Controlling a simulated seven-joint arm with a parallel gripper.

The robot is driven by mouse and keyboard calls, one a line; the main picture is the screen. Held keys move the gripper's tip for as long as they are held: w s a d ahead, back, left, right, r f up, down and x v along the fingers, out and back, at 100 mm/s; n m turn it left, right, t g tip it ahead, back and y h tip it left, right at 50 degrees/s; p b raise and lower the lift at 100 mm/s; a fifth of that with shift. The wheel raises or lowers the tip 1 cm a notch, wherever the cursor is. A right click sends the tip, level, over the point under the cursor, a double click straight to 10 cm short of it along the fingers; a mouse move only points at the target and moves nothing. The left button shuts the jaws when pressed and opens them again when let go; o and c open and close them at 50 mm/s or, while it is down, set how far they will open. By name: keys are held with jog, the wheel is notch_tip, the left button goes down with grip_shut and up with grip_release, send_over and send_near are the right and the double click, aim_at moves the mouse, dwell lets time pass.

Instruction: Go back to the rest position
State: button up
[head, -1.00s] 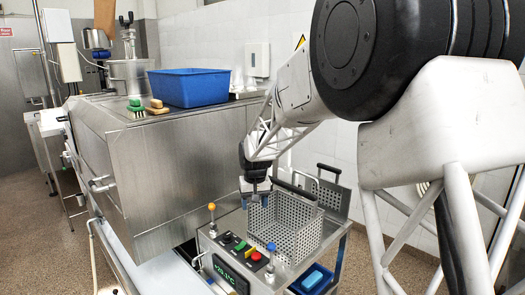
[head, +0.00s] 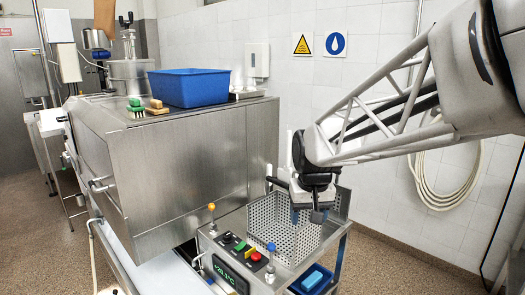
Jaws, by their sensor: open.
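My gripper (head: 306,216) hangs above the perforated metal basket (head: 272,228), near the basket's right part. The gripper points down, and I see nothing between its fingers. It looks apart from the basket, though from this angle the gap is hard to judge. The basket stands on the metal stand beside the control panel (head: 236,262). My gripper and wrist hide part of its right and back sides.
A large steel machine (head: 180,180) stands left of the basket, with a blue bin (head: 190,88) and brushes (head: 136,107) on top. Levers with an orange knob (head: 211,206) and a blue knob (head: 271,247) rise near the basket. A coiled hose (head: 440,205) hangs on the right wall.

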jog(key=s+d+f, duration=0.1)
jog(key=s+d, duration=0.2)
jog(key=s, duration=0.9)
jog(key=s+d+f+m+t, duration=0.1)
jog(key=s+d, duration=0.3)
jog(key=s, duration=0.8)
jog(key=shift+s+d+f, duration=0.2)
jog(key=shift+s+f, duration=0.05)
jog(key=shift+s, duration=0.1)
